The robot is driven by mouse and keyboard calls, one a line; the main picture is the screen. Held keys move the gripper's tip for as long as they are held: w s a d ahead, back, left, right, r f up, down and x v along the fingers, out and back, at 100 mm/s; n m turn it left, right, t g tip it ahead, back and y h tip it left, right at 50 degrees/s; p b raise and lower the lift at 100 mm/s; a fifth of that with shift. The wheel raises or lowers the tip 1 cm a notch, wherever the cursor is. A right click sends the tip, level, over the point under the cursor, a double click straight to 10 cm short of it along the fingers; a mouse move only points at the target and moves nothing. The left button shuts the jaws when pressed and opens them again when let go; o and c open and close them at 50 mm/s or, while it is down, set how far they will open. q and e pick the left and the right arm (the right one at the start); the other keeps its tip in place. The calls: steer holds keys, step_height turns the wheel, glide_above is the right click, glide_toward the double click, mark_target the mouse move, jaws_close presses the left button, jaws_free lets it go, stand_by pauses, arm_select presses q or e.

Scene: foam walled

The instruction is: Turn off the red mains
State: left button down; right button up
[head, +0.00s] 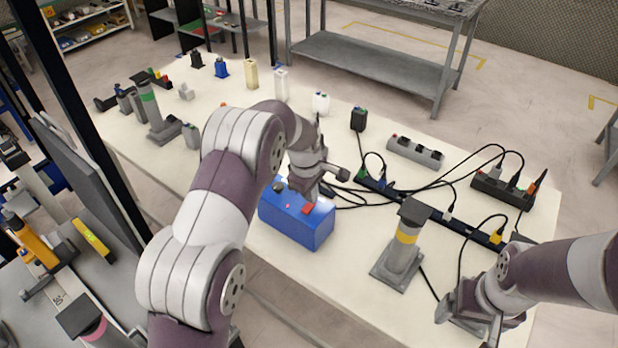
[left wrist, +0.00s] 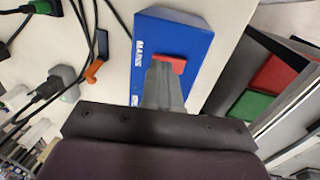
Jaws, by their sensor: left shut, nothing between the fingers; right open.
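A blue box (head: 288,225) lettered "MAINS" sits near the table's front edge with a red rocker switch (head: 307,208) on its top. The box (left wrist: 203,38) and red switch (left wrist: 176,62) also show in the left wrist view. My left gripper (head: 311,198) points down over the box top, shut and empty. In the left wrist view its fingertips (left wrist: 161,66) overlap the edge of the red switch; I cannot tell whether they touch it. My right gripper (head: 470,318) is open, low at the right front, away from the box.
Black cables run right from behind the box to a long power strip (head: 465,230). A grey post with a yellow band (head: 405,243) stands right of the box. Another strip (head: 415,151) and a plug block (head: 503,188) lie farther back. Bare table (head: 250,100) shows behind my left arm.

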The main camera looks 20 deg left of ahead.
arm_select(q)
steer(key=shift+w+f, duration=0.1)
steer(key=shift+f, duration=0.6)
steer(key=shift+f, duration=0.25)
steer(key=shift+d, duration=0.1)
